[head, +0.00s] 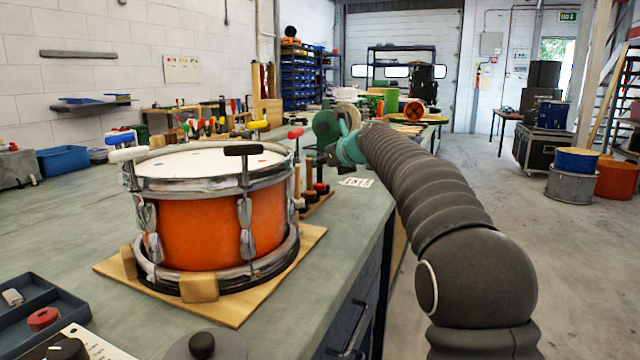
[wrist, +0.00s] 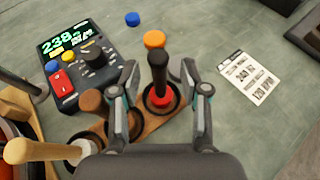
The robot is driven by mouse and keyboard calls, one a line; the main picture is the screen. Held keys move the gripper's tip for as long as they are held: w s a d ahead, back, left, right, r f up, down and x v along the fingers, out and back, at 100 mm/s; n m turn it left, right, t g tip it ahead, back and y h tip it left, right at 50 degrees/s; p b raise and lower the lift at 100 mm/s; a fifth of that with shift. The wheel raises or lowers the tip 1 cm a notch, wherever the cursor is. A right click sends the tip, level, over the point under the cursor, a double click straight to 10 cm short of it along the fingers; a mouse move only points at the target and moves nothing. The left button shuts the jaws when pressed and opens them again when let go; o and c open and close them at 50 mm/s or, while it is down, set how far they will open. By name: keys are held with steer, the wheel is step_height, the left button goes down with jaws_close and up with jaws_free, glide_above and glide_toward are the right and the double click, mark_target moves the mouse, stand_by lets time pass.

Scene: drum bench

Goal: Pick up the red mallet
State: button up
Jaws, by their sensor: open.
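The red mallet (wrist: 160,97) stands upright in a wooden rack (wrist: 135,133), with a black shaft and a red part low down. It also shows in the head view (head: 321,187), at the right of the rack beside the drum. My gripper (wrist: 160,75) is open. In the wrist view its two fingers are on either side of the black shaft, with gaps visible on both sides; I cannot tell their height relative to it. A brown-topped mallet (wrist: 91,100) and a pale wooden-handled one (wrist: 40,151) stand to its left in the rack.
An orange drum (head: 215,228) with T-handles stands close left of the rack. A box with a lit display (wrist: 75,55), an orange disc (wrist: 154,39), a blue disc (wrist: 132,19) and a printed card (wrist: 247,77) lie around the rack. Bare bench lies between rack and card.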

steer(key=shift+x, duration=0.85)
steer(key=shift+r, duration=0.1)
jaws_close()
steer(key=shift+r, duration=0.1)
